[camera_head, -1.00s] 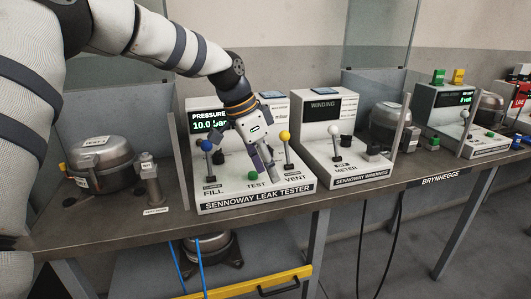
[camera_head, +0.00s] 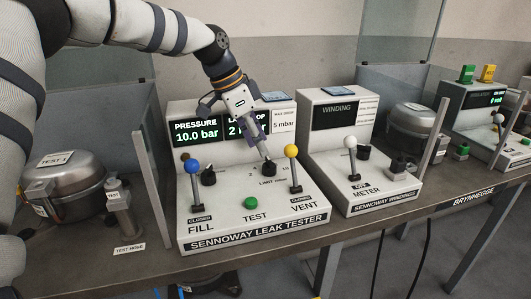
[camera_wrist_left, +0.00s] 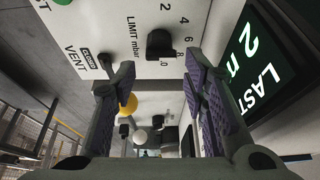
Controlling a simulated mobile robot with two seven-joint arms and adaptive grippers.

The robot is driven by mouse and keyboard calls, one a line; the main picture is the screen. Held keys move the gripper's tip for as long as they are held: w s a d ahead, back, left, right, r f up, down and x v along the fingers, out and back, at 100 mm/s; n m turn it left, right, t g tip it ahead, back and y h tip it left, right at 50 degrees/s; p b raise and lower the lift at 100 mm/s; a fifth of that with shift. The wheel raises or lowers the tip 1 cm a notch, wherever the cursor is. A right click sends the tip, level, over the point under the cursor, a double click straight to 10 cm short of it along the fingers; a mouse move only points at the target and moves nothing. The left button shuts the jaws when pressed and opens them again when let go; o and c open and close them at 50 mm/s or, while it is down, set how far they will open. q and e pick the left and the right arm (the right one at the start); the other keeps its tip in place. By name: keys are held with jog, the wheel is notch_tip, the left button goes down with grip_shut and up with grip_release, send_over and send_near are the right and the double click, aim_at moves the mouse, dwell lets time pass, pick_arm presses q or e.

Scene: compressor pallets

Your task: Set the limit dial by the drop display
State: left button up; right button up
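The limit dial (camera_head: 269,168) is a black knob on the leak tester's white panel. It also shows in the left wrist view (camera_wrist_left: 160,44), beside printed numbers and "LIMIT mbar"; I cannot tell its exact setting. The drop display (camera_head: 234,130) is partly hidden behind my gripper; a green "2" shows, and the left wrist view shows "LAST" and "2 m" on it (camera_wrist_left: 258,55). My left gripper (camera_head: 262,152) is just above the dial. In the left wrist view its fingers (camera_wrist_left: 160,68) are spread, empty, with the dial ahead between them. My right gripper is not in view.
The pressure display (camera_head: 196,132) reads 10.0 bar. The blue fill lever (camera_head: 194,180), yellow vent lever (camera_head: 292,165) and green test button (camera_head: 251,203) stand around the dial. A card (camera_head: 284,121) reads 5 mbar. A compressor (camera_head: 68,185) sits at left, the winding tester (camera_head: 350,150) at right.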

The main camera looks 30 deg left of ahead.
aim_at(268, 159)
pick_arm(q)
jog(key=x, duration=0.4)
jog(key=shift+f, duration=0.15)
